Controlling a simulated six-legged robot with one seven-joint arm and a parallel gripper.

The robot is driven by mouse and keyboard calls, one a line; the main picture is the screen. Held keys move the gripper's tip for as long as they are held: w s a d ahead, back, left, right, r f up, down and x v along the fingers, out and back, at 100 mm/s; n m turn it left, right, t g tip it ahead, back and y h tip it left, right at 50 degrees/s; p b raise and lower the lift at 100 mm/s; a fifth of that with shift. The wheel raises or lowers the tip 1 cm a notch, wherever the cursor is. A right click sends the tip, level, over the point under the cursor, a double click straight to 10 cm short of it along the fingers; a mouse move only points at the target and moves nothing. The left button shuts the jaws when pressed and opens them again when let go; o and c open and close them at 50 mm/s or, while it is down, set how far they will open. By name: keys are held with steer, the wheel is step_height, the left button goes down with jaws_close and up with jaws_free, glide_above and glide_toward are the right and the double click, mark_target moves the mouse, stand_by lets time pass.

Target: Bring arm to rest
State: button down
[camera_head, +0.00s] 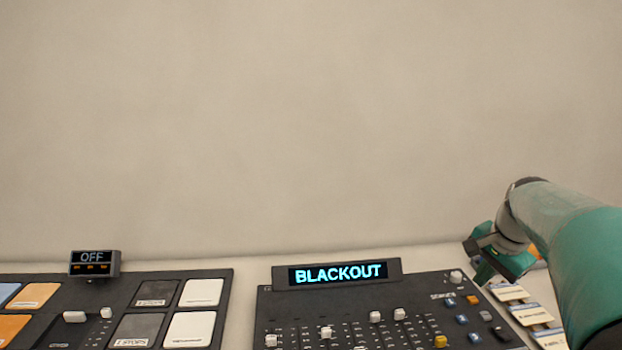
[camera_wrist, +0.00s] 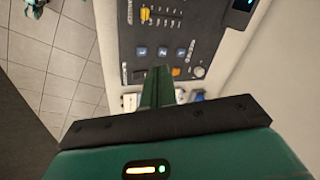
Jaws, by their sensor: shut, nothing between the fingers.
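My arm comes in from the right of the head view, green and pale grey. My gripper (camera_head: 488,268) is at its end, above the right edge of the lighting console (camera_head: 262,312), near the labelled cards. In the wrist view my gripper (camera_wrist: 158,80) points along the console (camera_wrist: 127,40), with its green fingers together and nothing between them. I cannot tell how far the fingertips are above the surface. The console's display (camera_head: 338,273) reads BLACKOUT.
A second black panel (camera_head: 222,290) with coloured pads is at the left, with a small display (camera_head: 95,263) reading OFF. Labelled cards (camera_head: 530,313) lie right of the console. A plain wall (camera_head: 300,120) stands behind. Tiled floor (camera_wrist: 65,60) shows beside the console.

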steer(key=s+a+r+n, duration=0.1)
steer(key=s+a+n, duration=0.6)
steer(key=a, duration=0.7)
steer(key=s+a+f+n+t, duration=0.1)
steer(key=s+a+f+n, duration=0.1)
steer(key=s, duration=0.4)
steer(key=s+a+f+n+t, duration=0.1)
steer(key=s+a+f+n, duration=0.2)
steer(key=s+a, duration=0.4)
steer(key=shift+a+n, duration=0.25)
steer(key=shift+n, duration=0.45)
